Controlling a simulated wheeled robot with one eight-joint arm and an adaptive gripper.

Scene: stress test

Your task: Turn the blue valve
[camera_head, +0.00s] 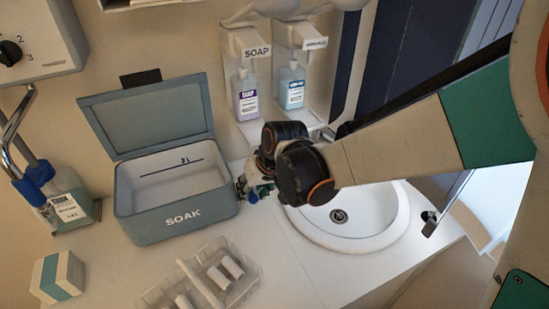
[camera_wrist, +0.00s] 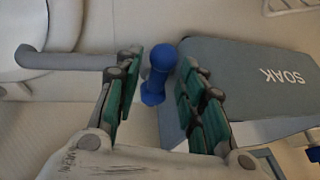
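A blue valve-like knob (camera_wrist: 157,75) with a round head and a narrower neck stands between my fingers in the wrist view. A small part of it (camera_head: 252,198) shows in the head view, at the right side of the SOAK box. My gripper (camera_wrist: 162,82) is open, with its green-padded fingers on either side of the blue knob. The right finger looks close to it; I cannot tell whether it touches. In the head view my gripper (camera_head: 247,187) is mostly hidden behind my wrist.
The open SOAK box (camera_head: 180,226) stands just left of my gripper. A white sink (camera_head: 370,238) lies below my arm. Two dispenser bottles (camera_head: 246,95) hang behind. A bottle with blue fittings (camera_head: 70,203) stands far left. A clear rack (camera_head: 240,285) holds white pieces in front.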

